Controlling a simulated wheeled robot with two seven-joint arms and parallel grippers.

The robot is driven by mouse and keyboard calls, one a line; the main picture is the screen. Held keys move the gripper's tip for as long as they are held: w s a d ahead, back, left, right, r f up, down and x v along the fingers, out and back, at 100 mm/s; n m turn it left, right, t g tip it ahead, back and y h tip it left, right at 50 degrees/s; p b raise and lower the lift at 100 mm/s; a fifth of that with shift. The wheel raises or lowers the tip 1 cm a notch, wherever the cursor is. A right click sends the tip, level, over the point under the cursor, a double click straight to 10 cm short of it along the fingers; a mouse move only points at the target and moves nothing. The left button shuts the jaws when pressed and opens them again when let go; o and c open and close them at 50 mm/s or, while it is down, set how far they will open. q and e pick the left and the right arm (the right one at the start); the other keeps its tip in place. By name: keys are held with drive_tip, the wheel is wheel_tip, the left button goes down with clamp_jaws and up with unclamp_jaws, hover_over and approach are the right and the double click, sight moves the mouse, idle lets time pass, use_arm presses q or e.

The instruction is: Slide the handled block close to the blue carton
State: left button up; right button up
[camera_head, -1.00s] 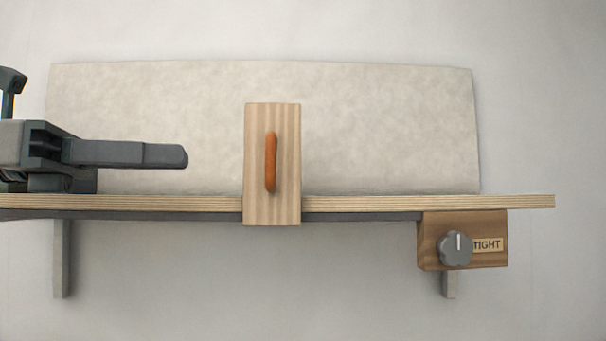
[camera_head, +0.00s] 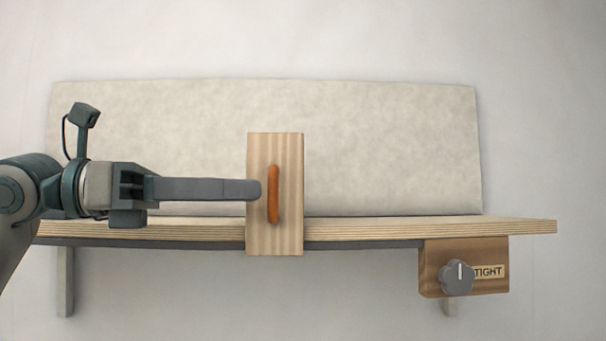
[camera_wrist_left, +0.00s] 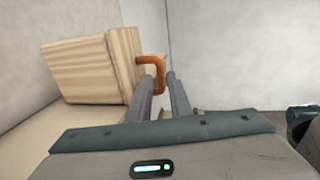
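The handled block (camera_head: 257,235) is pale striped wood with an orange handle (camera_head: 273,194) on its front, standing across the plywood board's edge. The block also shows in the left wrist view (camera_wrist_left: 90,70), at upper left. My left gripper (camera_head: 256,190) reaches in from the left, its fingertips over the block's left part and just short of the handle. In the wrist view the fingers are apart, with the handle just beyond and between their tips; I see no grip on it. No blue carton is in view. My right gripper is not in view.
The plywood board (camera_head: 400,230) runs left to right, with a pale grey panel (camera_head: 390,150) behind it. A brown wooden box (camera_head: 435,258) with a grey knob (camera_head: 457,275) and a "TIGHT" label hangs below its right end. The board right of the block is clear.

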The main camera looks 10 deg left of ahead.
sight(297, 190)
use_arm(q)
drive_tip(key=p+x, duration=0.3)
drive_tip(key=x, duration=0.5)
drive_tip(key=shift+r+p, duration=0.1)
drive_tip(key=shift+p, duration=0.25)
drive_tip(key=shift+w+d, duration=0.2)
drive_tip(key=shift+d, duration=0.2)
clamp_jaws()
